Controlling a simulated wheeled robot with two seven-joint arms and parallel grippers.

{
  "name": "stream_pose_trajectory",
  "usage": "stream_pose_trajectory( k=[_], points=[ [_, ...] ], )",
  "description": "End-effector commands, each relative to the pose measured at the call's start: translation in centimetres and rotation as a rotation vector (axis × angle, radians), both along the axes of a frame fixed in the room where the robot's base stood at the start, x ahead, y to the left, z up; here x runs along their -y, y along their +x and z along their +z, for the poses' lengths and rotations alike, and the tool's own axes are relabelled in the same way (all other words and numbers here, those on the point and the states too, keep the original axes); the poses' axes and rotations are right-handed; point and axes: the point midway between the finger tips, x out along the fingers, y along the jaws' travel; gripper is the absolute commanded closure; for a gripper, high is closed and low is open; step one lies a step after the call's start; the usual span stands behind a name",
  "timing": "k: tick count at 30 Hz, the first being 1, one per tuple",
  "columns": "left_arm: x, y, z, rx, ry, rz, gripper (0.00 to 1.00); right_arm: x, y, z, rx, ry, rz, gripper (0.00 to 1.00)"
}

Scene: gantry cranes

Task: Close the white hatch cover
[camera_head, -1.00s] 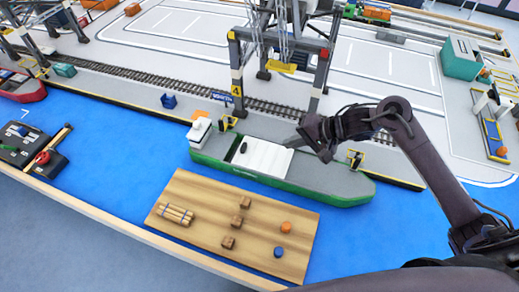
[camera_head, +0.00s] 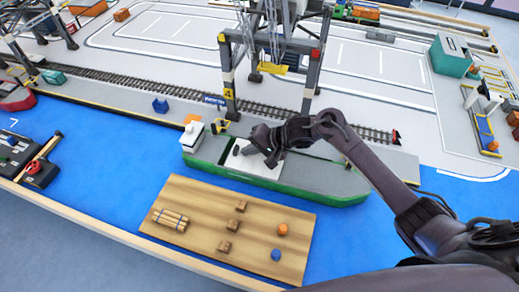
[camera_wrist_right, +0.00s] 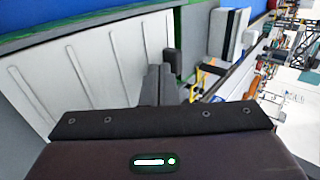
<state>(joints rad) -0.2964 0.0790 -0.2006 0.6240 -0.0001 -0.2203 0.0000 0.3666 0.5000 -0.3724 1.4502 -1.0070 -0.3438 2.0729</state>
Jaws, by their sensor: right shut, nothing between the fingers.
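The white hatch cover (camera_head: 260,169) lies on the deck of the green-hulled ship (camera_head: 322,187). A dark gap of open hold shows between it and the white bridge (camera_head: 192,135). In the right wrist view the ribbed white cover (camera_wrist_right: 85,85) fills the left side, with an upright black handle (camera_wrist_right: 172,62) near its far edge. My right gripper (camera_head: 249,150) is low over the cover, shut and empty, pointing towards the bridge. Its grey fingers (camera_wrist_right: 159,84) show just short of the handle; whether they touch it I cannot tell. My left gripper is out of view.
A gantry crane (camera_head: 228,75) stands on the quay behind the ship. A wooden board (camera_head: 185,192) with several small blocks lies in front. Another dark vessel with a red part (camera_head: 40,172) lies at the left. The blue water beside the board is clear.

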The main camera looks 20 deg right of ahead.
Motion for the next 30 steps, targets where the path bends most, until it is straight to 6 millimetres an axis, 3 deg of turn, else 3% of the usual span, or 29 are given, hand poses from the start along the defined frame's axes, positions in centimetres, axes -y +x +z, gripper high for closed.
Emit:
stream_pose_trajectory(
  k=[11,21,30],
  points=[
    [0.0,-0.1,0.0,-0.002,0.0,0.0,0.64,-0.3,0.2,0.0,0.001,0.001,0.0,1.0],
    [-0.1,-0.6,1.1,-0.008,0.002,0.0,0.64,-3.6,2.4,0.1,0.001,0.002,-0.001,1.0],
    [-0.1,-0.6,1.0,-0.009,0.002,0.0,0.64,-3.6,2.4,0.0,0.001,0.002,0.0,1.0]
  ],
)
